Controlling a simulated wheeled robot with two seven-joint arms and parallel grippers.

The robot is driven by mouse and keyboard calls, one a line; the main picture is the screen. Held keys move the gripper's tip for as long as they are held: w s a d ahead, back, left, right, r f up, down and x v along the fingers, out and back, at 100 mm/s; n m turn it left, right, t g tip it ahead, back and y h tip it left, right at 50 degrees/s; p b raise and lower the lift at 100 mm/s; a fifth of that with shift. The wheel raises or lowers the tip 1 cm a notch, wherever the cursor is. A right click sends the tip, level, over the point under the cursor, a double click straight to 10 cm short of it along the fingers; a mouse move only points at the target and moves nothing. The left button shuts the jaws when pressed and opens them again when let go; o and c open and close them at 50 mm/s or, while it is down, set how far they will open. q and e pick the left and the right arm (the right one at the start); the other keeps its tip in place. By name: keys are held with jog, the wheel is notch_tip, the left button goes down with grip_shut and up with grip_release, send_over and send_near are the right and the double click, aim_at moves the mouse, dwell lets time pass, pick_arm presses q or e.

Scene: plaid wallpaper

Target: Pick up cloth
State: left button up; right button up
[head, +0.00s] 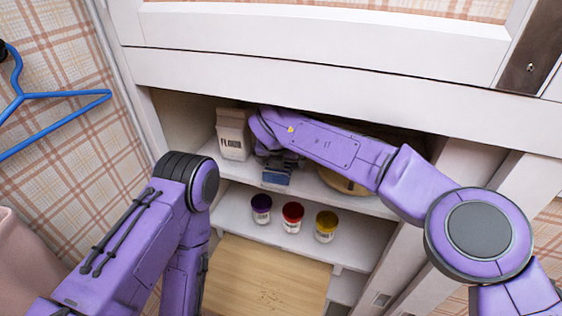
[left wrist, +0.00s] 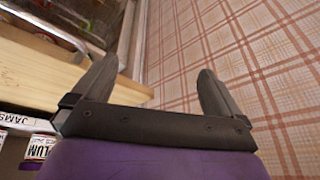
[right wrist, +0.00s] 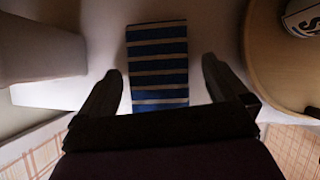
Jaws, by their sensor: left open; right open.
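The cloth (right wrist: 157,62) is blue with pale stripes and lies folded flat on the upper shelf. In the head view the cloth (head: 276,178) shows just below the end of my right arm. My right gripper (right wrist: 160,80) is open, with the cloth ahead of and between its fingers; no grip on it shows. In the head view this gripper is largely hidden by its own arm. My left gripper (left wrist: 158,72) is open and empty, close to a wooden board and the plaid wall. In the head view it is hidden behind my left arm.
A flour box (head: 233,137) stands left of the cloth, and a round wooden board (head: 345,182) lies to its right. Purple, red (head: 293,217) and yellow-lidded jars stand on the shelf below. A wooden board (head: 265,277) is lower down. A blue hanger (head: 55,95) hangs at left.

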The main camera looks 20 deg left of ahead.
jog(key=shift+f, duration=0.3)
jog(key=shift+c, duration=0.3)
jog(key=c, duration=1)
